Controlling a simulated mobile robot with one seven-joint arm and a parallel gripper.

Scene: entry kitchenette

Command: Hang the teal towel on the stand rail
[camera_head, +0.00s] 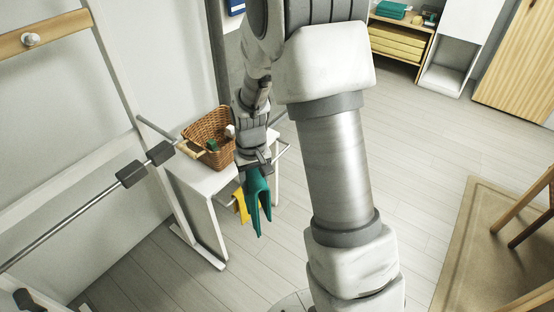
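The teal towel (258,205) hangs in a folded, inverted-V shape just below my gripper (258,164) in the head view. Its top fold is at the fingertips. The fingers are small and partly merged with the towel, so I cannot tell whether they are closed on it. A thin metal rail (286,149) runs along the near right side of the small white stand (190,172). The towel is in line with this rail, but its top hides the contact, so I cannot tell whether it rests on the rail. A yellow cloth (241,205) hangs just left of the teal towel.
A wicker basket (207,135) with items sits on the stand, close to my gripper. A white frame with a metal bar (85,208) stands at the left. A wooden table or chair (525,215) is on a rug (470,250) at the right. The middle floor is clear.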

